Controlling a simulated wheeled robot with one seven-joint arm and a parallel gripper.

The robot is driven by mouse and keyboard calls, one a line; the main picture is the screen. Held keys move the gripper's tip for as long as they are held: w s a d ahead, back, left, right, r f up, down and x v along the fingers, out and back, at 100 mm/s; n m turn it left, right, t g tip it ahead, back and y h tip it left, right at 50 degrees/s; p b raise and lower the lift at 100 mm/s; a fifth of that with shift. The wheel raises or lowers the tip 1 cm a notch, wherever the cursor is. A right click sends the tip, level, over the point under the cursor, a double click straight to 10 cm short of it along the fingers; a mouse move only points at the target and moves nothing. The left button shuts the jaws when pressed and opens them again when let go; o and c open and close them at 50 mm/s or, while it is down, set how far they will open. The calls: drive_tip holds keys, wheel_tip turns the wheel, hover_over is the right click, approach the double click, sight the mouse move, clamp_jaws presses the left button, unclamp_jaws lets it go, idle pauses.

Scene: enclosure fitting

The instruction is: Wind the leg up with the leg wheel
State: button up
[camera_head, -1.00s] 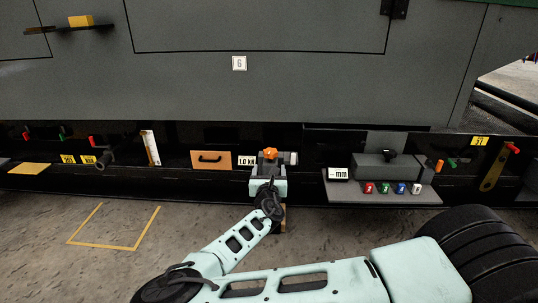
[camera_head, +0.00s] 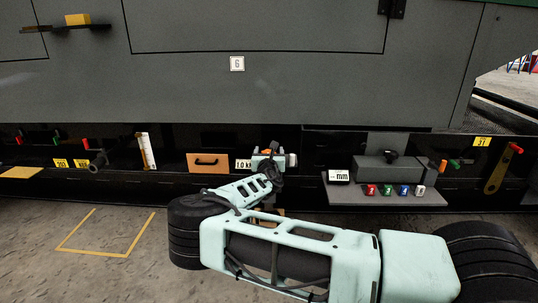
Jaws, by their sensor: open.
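A small orange wheel (camera_head: 271,151), likely the leg wheel, sits low on the dark side of the enclosure, right of the 1.0 kN label. Only a thin part of it shows above my gripper (camera_head: 267,160). My gripper is open and right at the wheel in the picture. Its fingers are mostly hidden by my wrist, so I cannot tell whether they touch the wheel or stand around it. A pale round knob (camera_head: 292,160) shows just right of the gripper. A brownish block near the floor, perhaps the leg, is mostly hidden behind my arm.
An orange drawer front (camera_head: 208,162) with a dark handle is left of the gripper. A grey shelf (camera_head: 385,196) with a mm display (camera_head: 339,176) and several coloured knobs juts out on the right. Floor inside the yellow outline (camera_head: 108,233) is clear.

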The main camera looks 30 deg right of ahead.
drive_tip(key=c, duration=1)
drive_tip(key=shift+o, duration=0.2)
drive_tip(key=shift+r+n+t+y+p, duration=0.3)
drive_tip(key=shift+n+y+p, duration=0.1)
drive_tip(key=shift+p, duration=0.6)
drive_tip(key=shift+n+y+p, duration=0.3)
drive_tip(key=shift+y+p, duration=0.1)
drive_tip(key=shift+p, duration=0.2)
drive_tip(key=shift+a+f+n+t+y+p, duration=0.1)
drive_tip(key=shift+n+t+y+p, duration=0.6)
drive_tip(key=shift+y, duration=0.3)
drive_tip(key=shift+w+a+f+y, duration=0.1)
drive_tip(key=shift+a+f+y, duration=0.1)
drive_tip(key=shift+y, duration=0.3)
drive_tip(key=o, duration=1)
drive_tip(key=shift+c, duration=0.2)
